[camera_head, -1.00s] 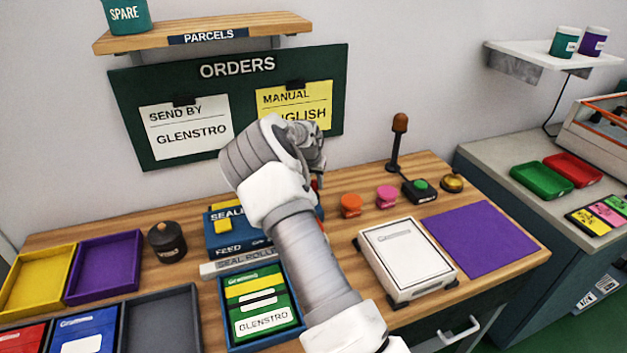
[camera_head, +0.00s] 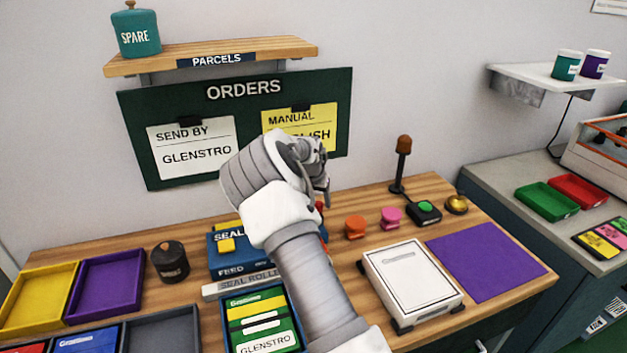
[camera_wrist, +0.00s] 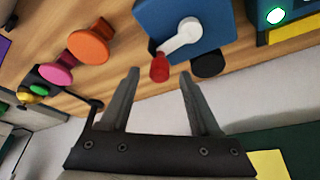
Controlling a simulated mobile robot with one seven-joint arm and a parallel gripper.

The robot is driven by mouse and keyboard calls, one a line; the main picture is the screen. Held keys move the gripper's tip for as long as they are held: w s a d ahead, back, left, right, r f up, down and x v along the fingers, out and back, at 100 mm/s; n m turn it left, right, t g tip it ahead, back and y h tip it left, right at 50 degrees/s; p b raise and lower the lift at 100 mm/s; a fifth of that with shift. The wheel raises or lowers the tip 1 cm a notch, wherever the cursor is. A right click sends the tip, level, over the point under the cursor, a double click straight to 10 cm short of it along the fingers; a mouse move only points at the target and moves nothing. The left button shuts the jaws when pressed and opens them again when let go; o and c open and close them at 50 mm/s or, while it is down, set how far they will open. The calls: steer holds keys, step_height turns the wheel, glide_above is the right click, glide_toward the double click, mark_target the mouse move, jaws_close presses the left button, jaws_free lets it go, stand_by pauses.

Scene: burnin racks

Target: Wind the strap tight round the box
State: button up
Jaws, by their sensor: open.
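A blue machine (camera_head: 228,262) lettered "SEAL" and "FEED" stands on the bench, partly hidden by my arm. In the wrist view its blue body (camera_wrist: 190,28) has a pale crank (camera_wrist: 182,38) ending in a red knob (camera_wrist: 159,68). My gripper (camera_wrist: 159,75) is open, and the knob shows between its fingertips, with no contact to be seen. In the head view my gripper (camera_head: 325,190) is above and behind the machine's right side, its fingers pointing down. A black round part (camera_wrist: 208,64) sits beside the crank. I cannot make out a strap or which box is meant.
Left are a yellow tray (camera_head: 70,275), a purple tray (camera_head: 140,275) and a dark pot (camera_head: 170,262). Right are an orange spool (camera_head: 355,227), a pink spool (camera_head: 391,217), a green button (camera_head: 423,208), a white flat-topped unit (camera_head: 410,280) and a purple mat (camera_head: 485,262).

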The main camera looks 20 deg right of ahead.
steer(key=v, duration=1.5)
steer(key=shift+r, duration=0.2)
steer(key=shift+s, duration=0.15)
